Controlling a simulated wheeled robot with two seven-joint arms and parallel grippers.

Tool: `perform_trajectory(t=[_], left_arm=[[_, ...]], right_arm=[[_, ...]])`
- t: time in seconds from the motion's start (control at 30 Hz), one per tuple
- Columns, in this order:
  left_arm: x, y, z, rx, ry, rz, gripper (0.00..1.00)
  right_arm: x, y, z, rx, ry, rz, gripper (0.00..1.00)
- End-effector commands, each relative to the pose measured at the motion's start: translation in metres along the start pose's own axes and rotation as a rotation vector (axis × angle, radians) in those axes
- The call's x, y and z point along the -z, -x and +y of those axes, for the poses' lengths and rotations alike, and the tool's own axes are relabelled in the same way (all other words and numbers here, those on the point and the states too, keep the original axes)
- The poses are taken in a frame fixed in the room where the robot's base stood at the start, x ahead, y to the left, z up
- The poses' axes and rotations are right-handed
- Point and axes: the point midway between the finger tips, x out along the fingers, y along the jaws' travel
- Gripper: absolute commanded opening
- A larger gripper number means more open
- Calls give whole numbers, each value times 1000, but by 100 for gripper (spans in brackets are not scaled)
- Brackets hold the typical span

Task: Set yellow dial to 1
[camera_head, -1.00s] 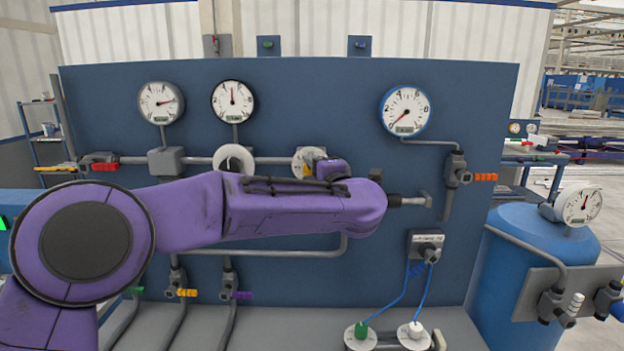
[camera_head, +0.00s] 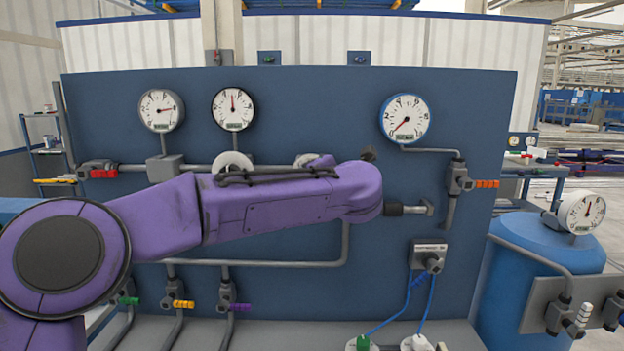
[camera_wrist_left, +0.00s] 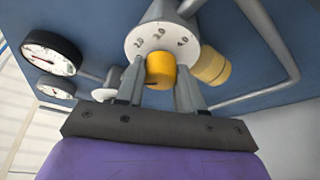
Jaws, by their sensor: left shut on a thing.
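The yellow dial (camera_wrist_left: 161,70) sits on a white numbered disc (camera_wrist_left: 160,36) in the left wrist view. My left gripper (camera_wrist_left: 160,82) has one finger on each side of the yellow knob and is shut on it. In the head view my left arm covers the yellow knob and the gripper. Only the upper edge of the white disc (camera_head: 305,159) shows above the arm. My right gripper is in neither view.
A second white dial (camera_head: 232,163) stands left of the covered one on the blue panel (camera_head: 320,105). Two gauges (camera_head: 161,110) hang at upper left and one (camera_head: 404,118) at upper right. A grey pipe fitting (camera_head: 410,208) lies just right of my arm. A blue tank (camera_head: 540,270) stands at right.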

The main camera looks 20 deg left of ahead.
Motion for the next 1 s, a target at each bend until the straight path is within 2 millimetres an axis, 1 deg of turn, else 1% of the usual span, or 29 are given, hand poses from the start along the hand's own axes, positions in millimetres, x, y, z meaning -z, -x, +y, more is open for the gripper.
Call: perform_trajectory(t=[0.03, 0.23, 0.27, 0.3, 0.33, 0.6, 0.67, 0.77, 1.0], left_arm=[[-3, 1, 6, -10, 4, -9, 6], [-3, 1, 7, -12, 3, -9, 7], [-3, 1, 7, -12, 3, -9, 40], [-3, 1, 7, -12, 3, -10, 53], [-3, 1, 7, -11, 3, -9, 63], [0, 0, 4, -7, 1, -3, 63], [0, 3, 3, -6, 1, -3, 63], [0, 18, 1, -7, 1, -7, 63], [-2, 76, -1, -8, 0, -9, 63]], right_arm=[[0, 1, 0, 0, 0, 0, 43], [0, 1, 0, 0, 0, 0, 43], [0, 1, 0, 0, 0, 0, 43], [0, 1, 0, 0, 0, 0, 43], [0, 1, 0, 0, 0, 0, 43], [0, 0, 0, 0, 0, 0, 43], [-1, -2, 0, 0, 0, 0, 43], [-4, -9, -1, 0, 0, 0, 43], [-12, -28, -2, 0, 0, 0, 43]])
